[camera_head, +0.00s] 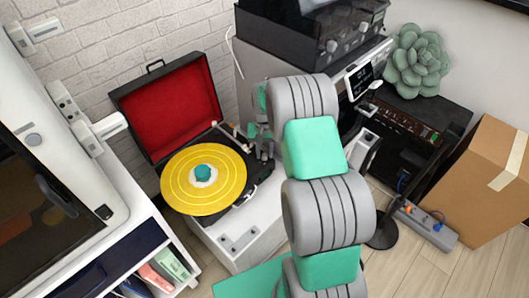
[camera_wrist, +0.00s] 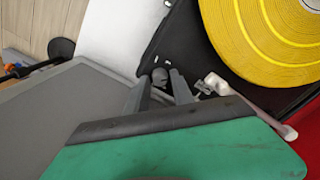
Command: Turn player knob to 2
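The record player (camera_head: 256,186) is an open suitcase turntable with a red-lined lid and a yellow record, on a white cabinet. In the wrist view its black deck (camera_wrist: 185,45) shows a small dark grey round knob (camera_wrist: 160,75) near the edge. My gripper (camera_wrist: 161,78) has its two grey fingers apart, one on either side of the knob at their tips; I cannot tell whether they touch it. In the head view my gripper (camera_head: 264,146) is at the player's right side, and the knob is hidden there. No number marks are readable.
The white tonearm (camera_wrist: 215,83) lies close beside the fingers. The yellow record (camera_head: 222,178) fills the deck's left. A grey machine (camera_head: 252,72) stands close behind my arm. A cardboard box (camera_head: 480,185) and power strip (camera_head: 428,228) are on the floor at right.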

